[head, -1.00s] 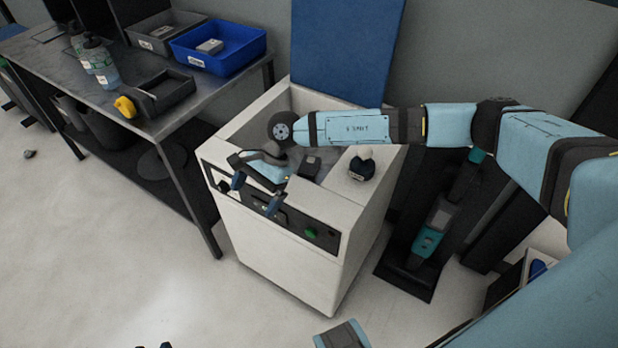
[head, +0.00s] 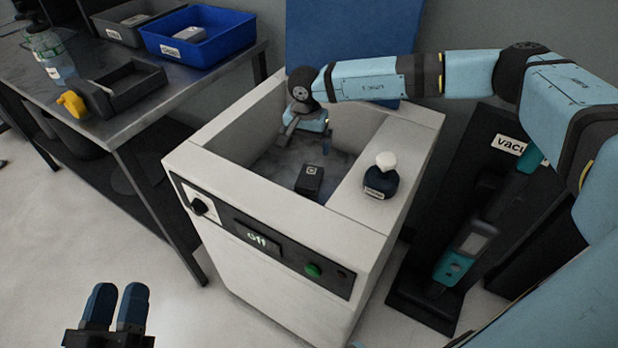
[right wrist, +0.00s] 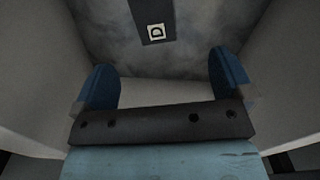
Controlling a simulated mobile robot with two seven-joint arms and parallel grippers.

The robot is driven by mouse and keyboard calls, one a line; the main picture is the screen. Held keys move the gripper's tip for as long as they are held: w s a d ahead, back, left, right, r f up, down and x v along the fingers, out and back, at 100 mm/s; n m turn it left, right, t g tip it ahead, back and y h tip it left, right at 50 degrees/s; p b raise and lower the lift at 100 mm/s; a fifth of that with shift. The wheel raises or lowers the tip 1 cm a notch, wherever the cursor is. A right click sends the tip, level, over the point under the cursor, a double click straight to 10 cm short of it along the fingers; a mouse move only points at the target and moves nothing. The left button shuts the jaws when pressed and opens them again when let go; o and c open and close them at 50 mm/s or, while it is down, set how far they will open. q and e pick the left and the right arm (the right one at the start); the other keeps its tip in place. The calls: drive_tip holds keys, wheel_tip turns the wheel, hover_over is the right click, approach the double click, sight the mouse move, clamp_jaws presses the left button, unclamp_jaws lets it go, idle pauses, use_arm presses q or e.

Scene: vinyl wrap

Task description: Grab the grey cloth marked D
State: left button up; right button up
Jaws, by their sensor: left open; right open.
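A small dark grey block-like thing (head: 308,184) with a white label lies on the floor of the white machine's open basin. In the right wrist view the label on the dark grey thing (right wrist: 147,12) reads D, and its far end is cut off by the top edge. I take it as the grey cloth marked D. My right gripper (head: 306,134) is inside the basin, behind and above it. It is open and empty, with its fingers (right wrist: 164,82) spread apart and not touching the cloth. My left gripper (head: 118,305) is open and empty, low at the front left.
The white machine (head: 262,290) has high basin walls, a display reading "off" and a green button. A dark bottle with a white cap (head: 380,178) stands on its right ledge. A workbench (head: 150,115) with a blue bin (head: 225,40) is at left; a vacuum (head: 463,255) at right.

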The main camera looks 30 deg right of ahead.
drive_tip(key=b, duration=0.2)
hover_over(310, 176)
drive_tip(key=f, duration=0.7)
drive_tip(key=shift+w+a, duration=0.25)
drive_tip(key=shift+a, duration=0.15)
drive_tip(key=f, duration=0.1)
drive_tip(key=f+b, duration=0.2)
drive_tip(key=f, duration=0.1)
drive_tip(key=shift+s+d+f, duration=0.1)
drive_tip(key=shift+s+d, duration=0.1)
drive_tip(key=shift+d, duration=0.15)
drive_tip(key=shift+f, duration=0.55)
use_arm(q)
wheel_tip(310, 176, down, 7)
drive_tip(key=g, duration=0.2)
drive_tip(key=shift+d+m+g, duration=0.2)
drive_tip(key=shift+m+g, duration=0.1)
drive_tip(key=shift+r, duration=0.1)
use_arm(e)
drive_tip(key=shift+c, duration=0.5)
drive_tip(key=c, duration=0.9)
